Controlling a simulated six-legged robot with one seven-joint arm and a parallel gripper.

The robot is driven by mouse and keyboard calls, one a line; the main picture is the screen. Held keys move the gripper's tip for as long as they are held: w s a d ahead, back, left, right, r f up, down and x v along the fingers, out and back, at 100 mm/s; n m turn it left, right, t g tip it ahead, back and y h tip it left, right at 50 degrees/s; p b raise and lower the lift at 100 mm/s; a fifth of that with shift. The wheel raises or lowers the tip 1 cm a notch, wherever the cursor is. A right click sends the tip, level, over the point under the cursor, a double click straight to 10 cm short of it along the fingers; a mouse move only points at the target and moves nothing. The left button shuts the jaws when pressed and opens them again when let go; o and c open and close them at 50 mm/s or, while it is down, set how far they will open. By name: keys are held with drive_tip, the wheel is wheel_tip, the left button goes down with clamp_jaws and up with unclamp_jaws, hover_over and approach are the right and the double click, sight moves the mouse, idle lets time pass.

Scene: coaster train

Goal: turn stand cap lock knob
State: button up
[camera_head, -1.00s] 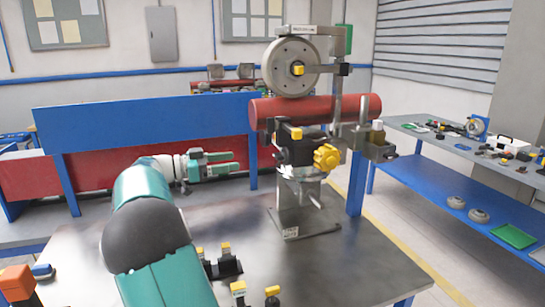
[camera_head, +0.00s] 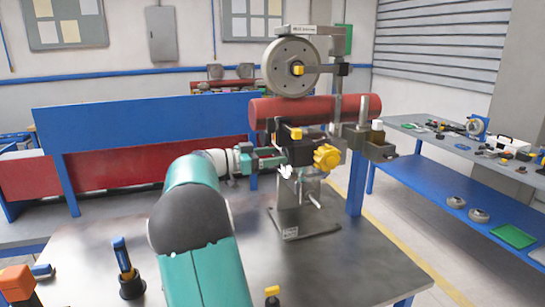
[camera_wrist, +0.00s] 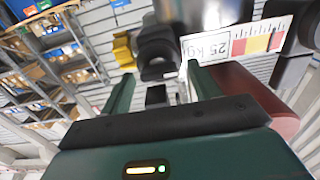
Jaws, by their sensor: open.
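A metal stand (camera_head: 292,215) rises from the table, with a red cylinder (camera_head: 290,110) and a grey wheel (camera_head: 283,68) above. At its head are a yellow lobed knob (camera_head: 326,157), a black block and a yellow tab (camera_head: 296,133). I cannot tell which part is the cap lock knob. My gripper (camera_head: 277,158) is just left of the black block, pointing right at it. In the wrist view the green fingers of my gripper (camera_wrist: 160,88) are apart with nothing clasped. A dark round part (camera_wrist: 157,60) lies ahead between them, with a yellow part (camera_wrist: 123,49) to its left.
The steel table (camera_head: 350,265) has bare room at right. A black and blue fixture (camera_head: 124,268) stands at front left, near an orange piece (camera_head: 17,282). A blue side bench (camera_head: 450,170) stands at right.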

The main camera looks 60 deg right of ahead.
drive_tip(key=c, duration=1)
drive_tip(key=shift+n, duration=0.4)
drive_tip(key=n, duration=0.4)
drive_tip(key=shift+w, duration=0.1)
drive_tip(key=shift+d+f+n, duration=0.1)
drive_tip(key=shift+f+n, duration=0.05)
drive_tip(key=shift+n, duration=3.15)
drive_tip(key=shift+d+f+n, duration=0.1)
drive_tip(key=shift+f+n, duration=0.05)
drive_tip(key=shift+n, duration=3.15)
